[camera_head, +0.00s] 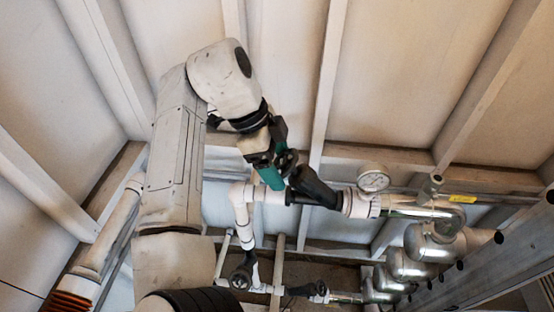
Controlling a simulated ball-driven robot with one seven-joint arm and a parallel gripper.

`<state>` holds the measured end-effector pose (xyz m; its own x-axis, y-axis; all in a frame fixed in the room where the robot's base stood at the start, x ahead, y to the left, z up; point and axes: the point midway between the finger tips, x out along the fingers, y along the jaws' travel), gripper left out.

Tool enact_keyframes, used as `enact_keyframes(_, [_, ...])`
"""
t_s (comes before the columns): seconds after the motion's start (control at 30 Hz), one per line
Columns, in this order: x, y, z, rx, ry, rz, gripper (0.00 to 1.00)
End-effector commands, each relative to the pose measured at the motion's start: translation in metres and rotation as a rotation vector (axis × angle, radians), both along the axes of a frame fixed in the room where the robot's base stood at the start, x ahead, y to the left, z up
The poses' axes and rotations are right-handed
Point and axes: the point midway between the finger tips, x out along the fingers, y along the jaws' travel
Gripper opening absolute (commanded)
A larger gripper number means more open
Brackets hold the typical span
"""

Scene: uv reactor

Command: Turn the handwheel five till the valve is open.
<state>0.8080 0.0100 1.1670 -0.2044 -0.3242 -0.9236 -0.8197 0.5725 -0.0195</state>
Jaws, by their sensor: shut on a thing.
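My gripper (278,166), with green and dark fingers, reaches down from the arm to the upper pipe run in the middle of the view. It is shut on a small dark handwheel (291,161), which the fingers partly hide. The handwheel sits at the upper left end of a black valve body (316,190) on the white pipe. I see no number on it, and I cannot tell how far the valve is turned.
A round pressure gauge (373,179) stands just right of the valve. Lower down are another dark handwheel (240,277) and a black valve (303,290). Shiny metal cylinders (434,244) and a grey beam (480,265) fill the right. White pipe (242,215) runs close below my gripper.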

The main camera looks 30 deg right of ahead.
Motion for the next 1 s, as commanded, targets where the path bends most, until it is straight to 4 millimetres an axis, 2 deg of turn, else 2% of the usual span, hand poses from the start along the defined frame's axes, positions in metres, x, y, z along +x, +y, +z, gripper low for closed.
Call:
enact_keyframes(0.37, [0.0000, 0.0005, 0.0007, 0.044, 0.065, 0.080, 0.49])
enact_keyframes(1.0, [-0.0029, 0.0022, 0.0024, 0.273, 0.403, 0.490, 0.49])
